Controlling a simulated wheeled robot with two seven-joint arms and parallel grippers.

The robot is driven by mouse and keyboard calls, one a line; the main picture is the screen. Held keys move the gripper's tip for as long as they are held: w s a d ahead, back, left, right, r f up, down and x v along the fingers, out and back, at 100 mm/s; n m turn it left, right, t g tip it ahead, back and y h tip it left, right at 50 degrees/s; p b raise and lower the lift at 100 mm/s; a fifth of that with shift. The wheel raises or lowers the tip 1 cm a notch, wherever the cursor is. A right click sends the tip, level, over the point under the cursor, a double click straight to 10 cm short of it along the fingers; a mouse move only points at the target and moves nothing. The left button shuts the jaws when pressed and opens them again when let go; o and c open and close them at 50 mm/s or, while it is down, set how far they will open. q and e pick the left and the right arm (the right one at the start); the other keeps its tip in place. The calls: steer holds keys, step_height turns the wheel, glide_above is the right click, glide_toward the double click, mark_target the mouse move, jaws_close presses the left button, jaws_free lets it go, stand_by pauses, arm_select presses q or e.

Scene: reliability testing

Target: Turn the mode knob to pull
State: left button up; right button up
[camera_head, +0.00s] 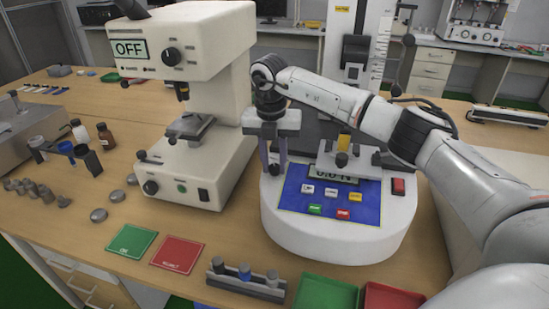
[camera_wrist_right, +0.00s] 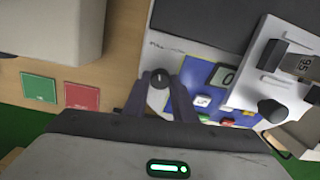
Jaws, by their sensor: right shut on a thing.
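The mode knob (camera_wrist_right: 160,78) is a small dark round knob with a light pointer mark, on the left of the force tester's white base (camera_head: 340,246). Text that seems to read PULL is printed just beyond it in the right wrist view. My right gripper (camera_head: 274,166) points down at the base, with its two fingers around the knob; it also shows in the right wrist view (camera_wrist_right: 161,82). It is shut on the knob. In the head view the fingers mostly hide the knob. My left gripper is not in view.
The tester's blue panel (camera_head: 325,207) has coloured buttons and a display. A cream hardness tester (camera_head: 208,42) showing OFF stands close on the left. Green (camera_head: 132,241) and red (camera_head: 178,253) cards, a small rack (camera_head: 246,286) and two trays lie in front.

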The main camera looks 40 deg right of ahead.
mark_target(270, 170)
steer(key=shift+a+n, duration=0.1)
steer(key=shift+n, duration=1.1)
steer(key=shift+h, duration=0.3)
steer(key=o, duration=1)
steer(key=shift+o, duration=0.2)
step_height(270, 170, up, 10)
steer(key=a+b, duration=0.1)
steer(key=shift+r, duration=0.15)
